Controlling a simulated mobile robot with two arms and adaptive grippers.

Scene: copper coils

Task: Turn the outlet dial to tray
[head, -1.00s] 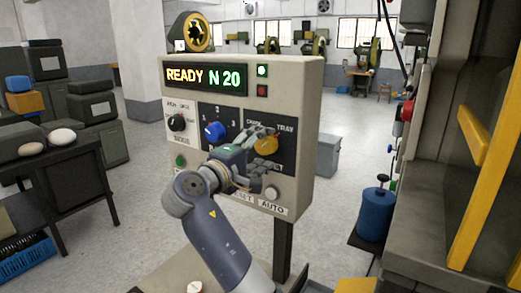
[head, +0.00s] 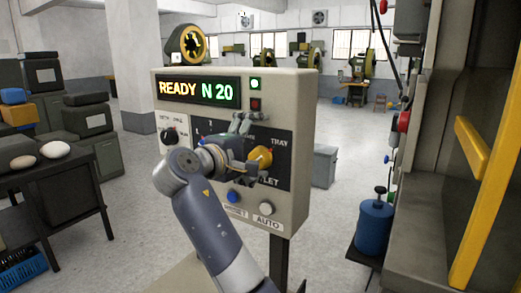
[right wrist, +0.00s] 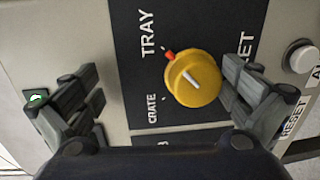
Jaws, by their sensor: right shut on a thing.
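The yellow outlet dial (head: 263,157) sits on the dark panel at the right of the control box, below the TRAY label. It shows clearly in the right wrist view (right wrist: 194,80), with a white line on its face. Its red pointer (right wrist: 169,56) is turned toward the TRAY label (right wrist: 147,34), away from CRATE (right wrist: 153,108). My right gripper (head: 243,150) is at the dial, its fingers on either side. In the right wrist view the fingers (right wrist: 168,95) look widely spread, and contact is hard to see. My left gripper is out of view.
The control box (head: 296,100) has a lit READY N 20 display (head: 199,91). A blue button (head: 233,196) and a white button (head: 266,208) are below the dial. A black knob (head: 169,136) is at left. A blue canister (head: 374,226) stands at right.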

